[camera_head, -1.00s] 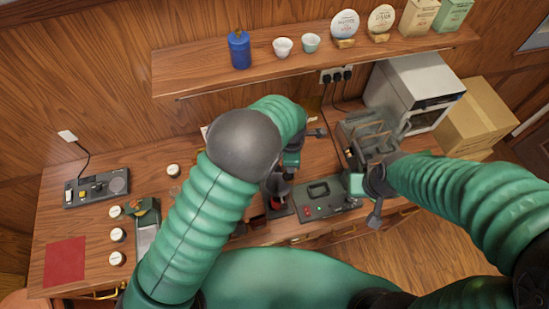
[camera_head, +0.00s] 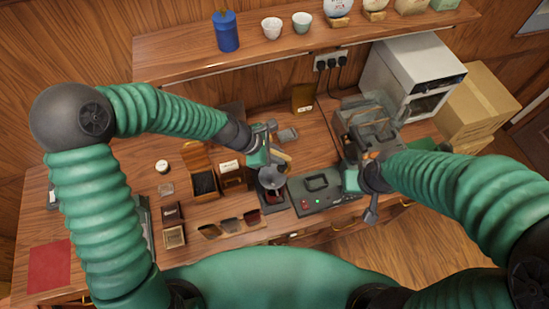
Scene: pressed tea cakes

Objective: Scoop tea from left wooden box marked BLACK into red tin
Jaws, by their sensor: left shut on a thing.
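The left wooden box (camera_head: 205,184) stands open at mid-table with dark loose tea inside; I cannot read its mark. A second wooden box (camera_head: 231,180) with a white label is just right of it. The red tin (camera_head: 273,197) is mostly hidden under a grey funnel (camera_head: 272,177), beside the green-lit device. My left gripper (camera_head: 270,152) is just above and behind the funnel, shut on a slim tan thing, apparently the scoop (camera_head: 283,155); its bowl and load are unclear. My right gripper (camera_head: 362,186) is at the device's right end; its jaws are unclear.
The dark device (camera_head: 317,190) with a green light sits right of the funnel. Small dark boxes (camera_head: 173,236) and sample trays (camera_head: 230,225) line the front edge. A white oven (camera_head: 412,78) and cardboard box (camera_head: 478,105) stand right. A shelf (camera_head: 180,62) overhangs the back.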

